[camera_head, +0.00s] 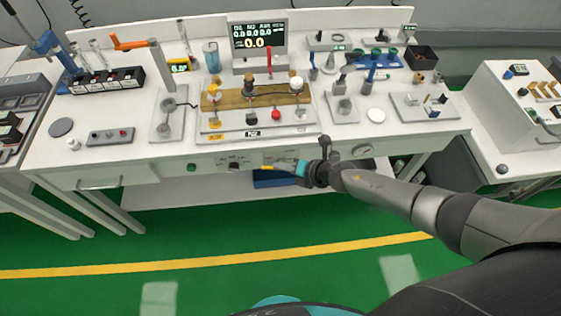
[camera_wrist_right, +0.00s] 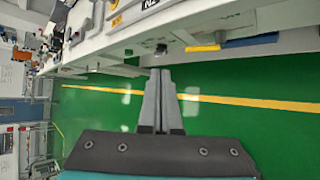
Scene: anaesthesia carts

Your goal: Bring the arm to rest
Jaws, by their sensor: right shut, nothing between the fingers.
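My right arm (camera_head: 400,197) comes in from the right in the head view and reaches toward the front of the white bench (camera_head: 100,160). My right gripper (camera_head: 270,168) is at its end, just in front of the bench's front panel in the picture. In the right wrist view the two grey fingers of the gripper (camera_wrist_right: 161,75) lie side by side, shut, with nothing held. Whether the fingertips touch the panel cannot be told. My left gripper is not in view.
The bench top carries a brass-coloured apparatus (camera_head: 255,95), a display (camera_head: 258,38) and a black box (camera_head: 421,57). Another bench (camera_head: 490,110) stands at the right. The green floor (camera_head: 230,235) in front, with a yellow line (camera_head: 200,266), is clear.

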